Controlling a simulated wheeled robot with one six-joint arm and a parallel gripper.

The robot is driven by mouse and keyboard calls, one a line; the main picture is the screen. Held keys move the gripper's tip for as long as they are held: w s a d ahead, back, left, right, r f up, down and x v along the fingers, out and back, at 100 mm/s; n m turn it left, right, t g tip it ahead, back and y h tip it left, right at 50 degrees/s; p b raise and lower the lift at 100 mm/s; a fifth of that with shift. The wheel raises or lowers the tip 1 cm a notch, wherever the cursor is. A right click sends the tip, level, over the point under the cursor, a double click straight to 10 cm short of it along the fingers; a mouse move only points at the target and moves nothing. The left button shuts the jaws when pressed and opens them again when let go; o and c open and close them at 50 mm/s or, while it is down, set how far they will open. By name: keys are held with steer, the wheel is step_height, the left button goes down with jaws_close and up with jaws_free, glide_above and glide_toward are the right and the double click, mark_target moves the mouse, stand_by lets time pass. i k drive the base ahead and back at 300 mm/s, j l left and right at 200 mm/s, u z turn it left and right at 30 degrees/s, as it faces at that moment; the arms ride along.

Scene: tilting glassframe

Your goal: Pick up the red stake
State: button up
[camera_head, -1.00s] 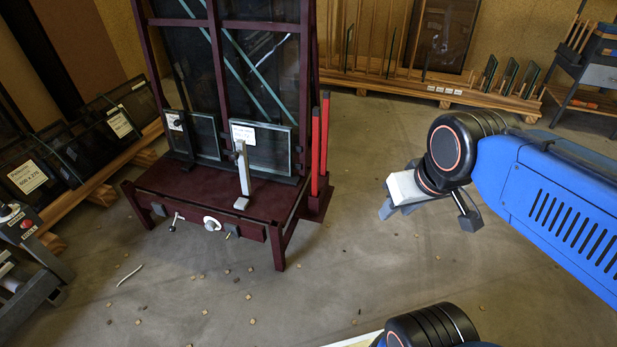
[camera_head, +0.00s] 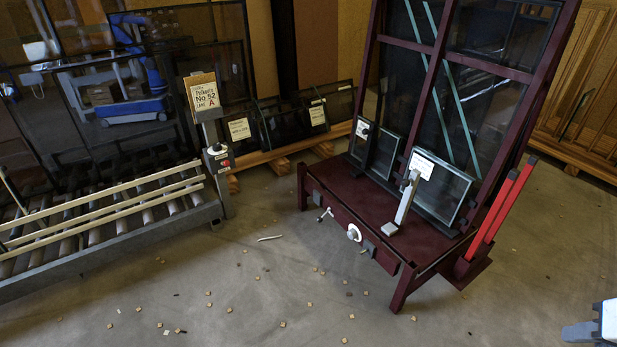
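Two red stakes (camera_head: 505,203) stand side by side at the right end of the dark red tilting frame (camera_head: 378,205). They lean to the right in the picture, and their lower ends sit in a dark red bracket (camera_head: 466,272) low on the frame's side. My gripper (camera_head: 577,332) shows only in part at the bottom right edge, apart from the stakes and to the right of them. Its opening is not clear, and the rest of it is cut off by the picture's edge.
A roller conveyor (camera_head: 110,220) with pale slats fills the left side. A control post with a red button (camera_head: 222,160) stands at its end. Small wooden bits (camera_head: 283,324) are scattered on the floor. Bare floor (camera_head: 530,270) lies between the stakes and my gripper.

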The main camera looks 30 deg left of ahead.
mark_target(509, 183)
steer(key=i+j+u, duration=0.15)
steer(key=i+j, duration=0.5)
steer(key=j, duration=0.15)
